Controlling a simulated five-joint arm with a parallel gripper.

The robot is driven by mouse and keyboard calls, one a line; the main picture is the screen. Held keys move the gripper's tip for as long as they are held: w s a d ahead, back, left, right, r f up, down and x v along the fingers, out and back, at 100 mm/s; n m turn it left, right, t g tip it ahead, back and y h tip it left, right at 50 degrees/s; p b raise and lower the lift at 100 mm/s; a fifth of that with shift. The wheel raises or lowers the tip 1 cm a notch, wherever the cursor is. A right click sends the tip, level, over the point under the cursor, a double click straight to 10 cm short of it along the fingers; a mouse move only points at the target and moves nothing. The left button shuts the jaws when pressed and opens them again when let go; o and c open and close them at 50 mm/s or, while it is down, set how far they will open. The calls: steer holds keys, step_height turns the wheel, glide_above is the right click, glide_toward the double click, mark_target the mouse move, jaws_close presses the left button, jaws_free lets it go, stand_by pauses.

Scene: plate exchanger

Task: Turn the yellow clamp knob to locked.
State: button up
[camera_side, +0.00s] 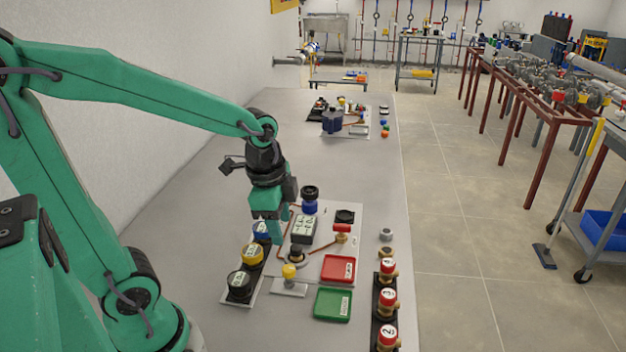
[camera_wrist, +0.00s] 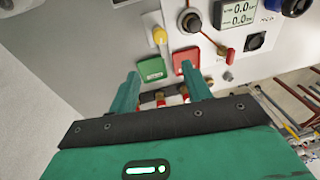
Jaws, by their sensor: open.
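The yellow clamp knob (camera_side: 290,272) stands upright on a small white base plate (camera_side: 290,288), in front of the white panel and left of the red tray. In the wrist view the yellow knob (camera_wrist: 159,36) is near the top centre, beyond the fingertips. My gripper (camera_side: 277,236) points down over the panel's left part, slightly behind and left of the knob in the side view. In the wrist view my gripper (camera_wrist: 162,72) has its two green fingers spread with nothing between them. The knob is apart from the fingers. I cannot read its lock marking.
A red tray (camera_side: 337,269) and a green tray (camera_side: 333,304) lie right of the knob. A yellow-capped pot (camera_side: 252,255) and a black-capped pot (camera_side: 240,285) stand at left. The panel carries a display box (camera_side: 302,231) and red-handled valve (camera_side: 341,230). Red-capped bottles (camera_side: 386,293) stand right.

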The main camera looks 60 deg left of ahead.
mark_target(289, 268)
steer(key=f+m, duration=0.1)
steer(key=w+f+m+g, duration=0.1)
steer(key=f+m, duration=0.1)
steer(key=w+a+f+m, duration=0.1)
steer(key=f, duration=0.1)
steer(key=shift+f+m+g, duration=0.2)
steer(key=shift+m+g, duration=0.1)
steer(key=shift+g, duration=0.1)
steer(key=shift+f, duration=0.2)
steer(key=shift+f, duration=3.7)
steer(key=c, duration=1)
